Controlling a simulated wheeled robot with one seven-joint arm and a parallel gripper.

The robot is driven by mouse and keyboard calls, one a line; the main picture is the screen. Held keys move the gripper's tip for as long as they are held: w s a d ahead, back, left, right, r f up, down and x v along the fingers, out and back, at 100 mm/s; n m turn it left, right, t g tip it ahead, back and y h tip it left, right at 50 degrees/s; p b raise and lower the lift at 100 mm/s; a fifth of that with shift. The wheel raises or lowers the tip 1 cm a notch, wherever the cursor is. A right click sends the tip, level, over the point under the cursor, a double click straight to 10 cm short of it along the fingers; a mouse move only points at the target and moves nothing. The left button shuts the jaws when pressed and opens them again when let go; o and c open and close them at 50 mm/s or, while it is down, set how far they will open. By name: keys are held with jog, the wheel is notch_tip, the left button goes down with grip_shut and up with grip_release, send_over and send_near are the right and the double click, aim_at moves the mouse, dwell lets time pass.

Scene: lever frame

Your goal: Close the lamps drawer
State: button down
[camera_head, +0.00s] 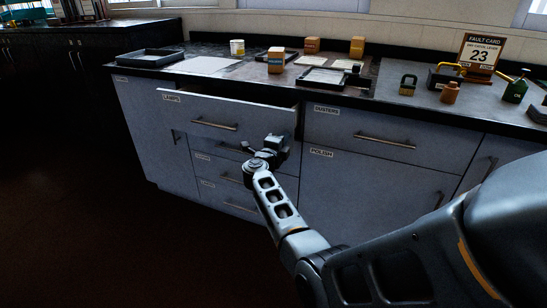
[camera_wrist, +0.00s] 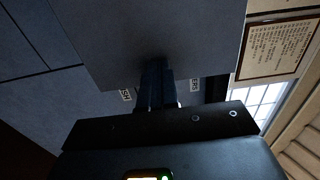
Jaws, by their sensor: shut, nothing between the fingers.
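The lamps drawer (camera_head: 240,112), grey with a white label at its upper left, is pulled out of the top left of the counter cabinet. Its bar handle (camera_head: 214,125) is on the front and is free. My gripper (camera_head: 277,143) is shut and empty, at the lower right part of the drawer front. In the wrist view, my shut fingers (camera_wrist: 157,84) point at a flat grey panel (camera_wrist: 150,35), which appears to be the drawer front. They are at or very near it; I cannot tell if they touch. My gripper hides the drawer's lower right corner.
Closed drawers lie below, and the dusters drawer (camera_head: 375,133) and polish front (camera_head: 365,190) are to the right. The countertop above holds trays (camera_head: 150,58), small boxes, a padlock (camera_head: 408,85) and a fault card (camera_head: 480,52). The floor (camera_head: 100,240) at left is clear.

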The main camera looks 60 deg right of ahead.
jog(key=d+b, duration=0.5)
jog(key=d, duration=0.7)
jog(key=shift+w+d+r+b, duration=0.15)
jog(key=shift+w+d+b, duration=0.05)
jog(key=shift+b, duration=0.15)
jog(key=shift+s+r, duration=0.1)
jog(key=shift+r, duration=0.05)
